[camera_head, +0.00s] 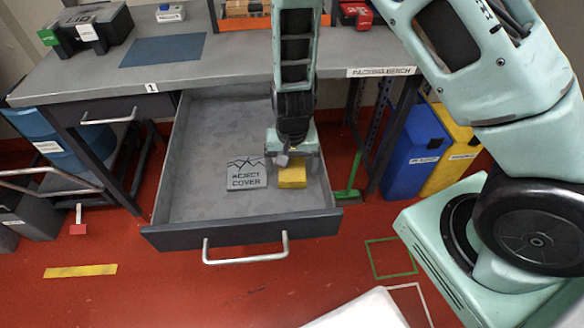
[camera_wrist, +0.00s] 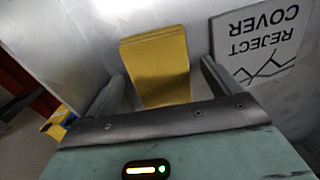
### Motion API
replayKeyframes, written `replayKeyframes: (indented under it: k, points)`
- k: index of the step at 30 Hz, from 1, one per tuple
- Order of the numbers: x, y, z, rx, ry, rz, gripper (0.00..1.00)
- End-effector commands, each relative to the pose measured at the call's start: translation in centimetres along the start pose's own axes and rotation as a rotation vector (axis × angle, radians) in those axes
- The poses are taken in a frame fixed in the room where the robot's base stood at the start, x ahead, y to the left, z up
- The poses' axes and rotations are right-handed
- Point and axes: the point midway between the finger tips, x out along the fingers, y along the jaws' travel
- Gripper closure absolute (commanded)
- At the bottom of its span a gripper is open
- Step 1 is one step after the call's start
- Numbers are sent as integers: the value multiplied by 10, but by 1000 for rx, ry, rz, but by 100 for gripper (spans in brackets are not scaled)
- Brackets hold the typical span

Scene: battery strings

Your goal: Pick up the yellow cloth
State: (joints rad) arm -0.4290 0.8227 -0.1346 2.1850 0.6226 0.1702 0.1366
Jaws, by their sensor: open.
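The yellow cloth (camera_head: 292,178) is a small folded piece lying in the open drawer (camera_head: 190,205), near its front right. In the wrist view the cloth (camera_wrist: 158,68) lies between the two fingers of my gripper (camera_wrist: 160,85), with a gap on each side. My gripper (camera_head: 292,160) points down into the drawer, just over and behind the cloth in the head view. It is open and empty. The fingertips are partly hidden in the head view, and I cannot tell how close they are to the drawer floor.
A grey square marked REJECT COVER (camera_head: 246,173) lies just left of the cloth; it also shows in the wrist view (camera_wrist: 262,45). The drawer front with its handle (camera_head: 245,257) stands out below the packing bench (camera_head: 250,68). Blue (camera_head: 415,150) and yellow (camera_head: 455,150) bins stand at right.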

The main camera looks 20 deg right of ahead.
Motion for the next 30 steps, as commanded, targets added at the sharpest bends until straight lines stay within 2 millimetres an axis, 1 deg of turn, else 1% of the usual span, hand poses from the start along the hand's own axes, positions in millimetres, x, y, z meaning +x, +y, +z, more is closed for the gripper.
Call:
replayKeyframes:
  k: [2,5,6,7,8,16,19,23,27,30]
  points:
    - [0,0,0,0,0,0,11]
    - [0,0,0,0,0,0,36]
    - [0,0,0,0,0,0,47]
    - [0,0,0,0,0,0,55]
    - [0,0,0,0,0,0,60]
    - [-2,0,0,0,1,0,60]
    - [-9,0,-1,-1,3,-1,60]
    - [-31,-1,-1,-2,5,-3,60]
    - [-60,-1,0,-3,5,-3,60]
    - [-78,-1,0,-2,3,-2,60]
